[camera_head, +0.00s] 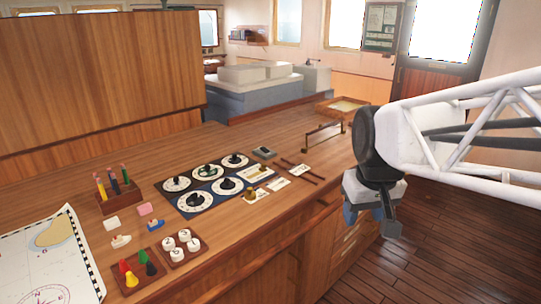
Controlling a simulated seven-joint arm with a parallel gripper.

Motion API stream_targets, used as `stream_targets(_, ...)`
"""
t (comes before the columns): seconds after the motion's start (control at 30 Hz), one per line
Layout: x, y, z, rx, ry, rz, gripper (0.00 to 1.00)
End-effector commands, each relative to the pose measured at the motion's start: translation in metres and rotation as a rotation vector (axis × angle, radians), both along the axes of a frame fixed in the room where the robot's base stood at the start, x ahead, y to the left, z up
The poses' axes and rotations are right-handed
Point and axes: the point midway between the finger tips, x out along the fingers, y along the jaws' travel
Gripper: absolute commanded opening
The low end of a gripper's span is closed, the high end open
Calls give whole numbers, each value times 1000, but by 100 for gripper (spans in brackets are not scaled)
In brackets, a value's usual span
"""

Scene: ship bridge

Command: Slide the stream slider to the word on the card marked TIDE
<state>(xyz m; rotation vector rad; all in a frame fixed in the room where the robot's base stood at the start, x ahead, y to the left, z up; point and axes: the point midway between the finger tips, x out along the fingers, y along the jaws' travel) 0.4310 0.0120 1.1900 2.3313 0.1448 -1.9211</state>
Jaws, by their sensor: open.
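A dark blue and black panel (208,184) with several round white dials lies on the wooden desk. At its right edge are white strips, with a small brass knob (250,194) at the near one and another brass knob (262,168) at the far one. I cannot tell which belongs to the stream slider. White cards (277,184) lie just right of the panel, and another card (300,170) lies further right. Their words are too small to read, so I cannot tell which is TIDE. My gripper (370,219) is open and empty, pointing down beyond the desk's right edge, well right of the panel.
A chart (45,262) lies at far left. Dark rods (303,171) and a raised frame (322,130) are at right.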

Motion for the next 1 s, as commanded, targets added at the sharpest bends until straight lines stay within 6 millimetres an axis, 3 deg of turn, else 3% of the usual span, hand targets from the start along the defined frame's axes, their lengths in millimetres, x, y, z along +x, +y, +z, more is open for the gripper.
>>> stream_targets(0.5,129,29,26,-23,42,175,51)
stream_targets(1.0,253,66,24,-42,81,344,51)
